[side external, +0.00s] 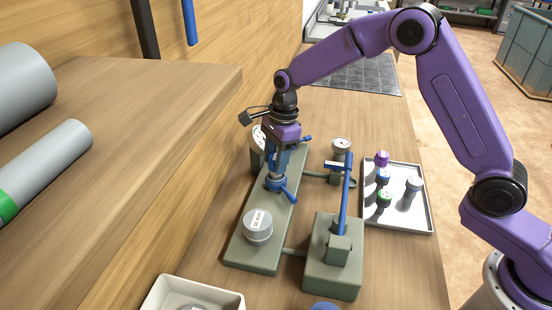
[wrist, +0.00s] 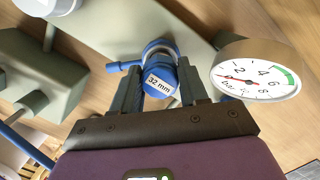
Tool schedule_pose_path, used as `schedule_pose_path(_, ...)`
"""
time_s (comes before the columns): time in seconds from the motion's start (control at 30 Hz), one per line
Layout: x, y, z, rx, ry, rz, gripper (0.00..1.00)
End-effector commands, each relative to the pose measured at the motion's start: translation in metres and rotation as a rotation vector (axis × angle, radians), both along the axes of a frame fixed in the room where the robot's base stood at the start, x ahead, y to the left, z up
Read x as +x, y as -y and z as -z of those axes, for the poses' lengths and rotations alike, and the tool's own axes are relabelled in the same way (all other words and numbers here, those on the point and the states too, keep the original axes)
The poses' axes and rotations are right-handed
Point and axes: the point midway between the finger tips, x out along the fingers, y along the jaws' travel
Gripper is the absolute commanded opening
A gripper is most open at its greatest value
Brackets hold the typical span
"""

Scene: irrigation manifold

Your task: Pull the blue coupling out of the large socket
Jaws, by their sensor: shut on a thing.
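The blue coupling (wrist: 161,82), with a white "32 mm" label, sits between the two fingers of my gripper (wrist: 161,96) in the wrist view. My gripper is shut on it. A silvery rim with a blue clamp and side handle (wrist: 130,65) shows just behind the coupling; how deep the coupling sits in the socket there is hidden. In the side view my gripper (side external: 276,172) points down at the green-grey manifold block (side external: 245,258), and the coupling is mostly hidden by the fingers.
A grey labelled cap (side external: 258,222) stands nearer on the block. A pressure gauge (wrist: 256,78) is close right of the fingers in the wrist view. A blue upright lever (side external: 346,195) stands on the second block. A white tray (side external: 411,221) holds several coloured couplings. A wooden ledge (side external: 130,120) rises left.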

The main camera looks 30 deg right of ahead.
Motion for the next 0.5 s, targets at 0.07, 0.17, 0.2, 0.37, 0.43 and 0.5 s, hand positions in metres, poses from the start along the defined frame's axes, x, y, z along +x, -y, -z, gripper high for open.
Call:
schedule_pose_path(0.07, 0.0002, -0.0002, -0.0002, 0.000, 0.001, 0.000, 0.07)
schedule_pose_path(0.17, 0.0002, -0.0002, -0.0003, 0.000, 0.001, 0.000, 0.07)
schedule_pose_path(0.2, 0.0002, -0.0002, -0.0005, 0.000, 0.001, 0.000, 0.07)
schedule_pose_path(0.37, 0.0002, -0.0002, -0.0034, 0.001, 0.001, 0.000, 0.07)
schedule_pose_path(0.43, 0.0002, -0.0002, -0.0051, 0.001, 0.001, 0.000, 0.07)
schedule_pose_path(0.5, 0.0003, -0.0003, -0.0069, 0.001, 0.001, 0.000, 0.07)
